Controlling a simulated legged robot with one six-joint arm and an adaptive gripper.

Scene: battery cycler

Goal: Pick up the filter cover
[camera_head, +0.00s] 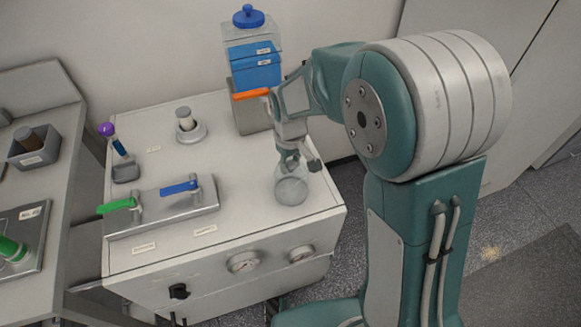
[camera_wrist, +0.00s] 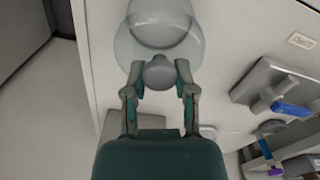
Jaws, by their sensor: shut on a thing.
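The filter cover (camera_head: 291,190) is a clear dome at the right front of the cabinet top in the head view. In the wrist view the clear dome (camera_wrist: 125,45) fills the top middle, with a grey knob (camera_wrist: 159,73) on it. My gripper (camera_head: 289,161) points down at the top of the dome. In the wrist view my gripper (camera_wrist: 160,78) has one finger on each side of the knob and is shut on it. I cannot tell whether the dome's lower rim touches the cabinet top.
The cabinet top (camera_head: 240,205) is clear left of the dome. A plate with a green handle (camera_head: 117,205) and a blue handle (camera_head: 180,187) lies at front left.

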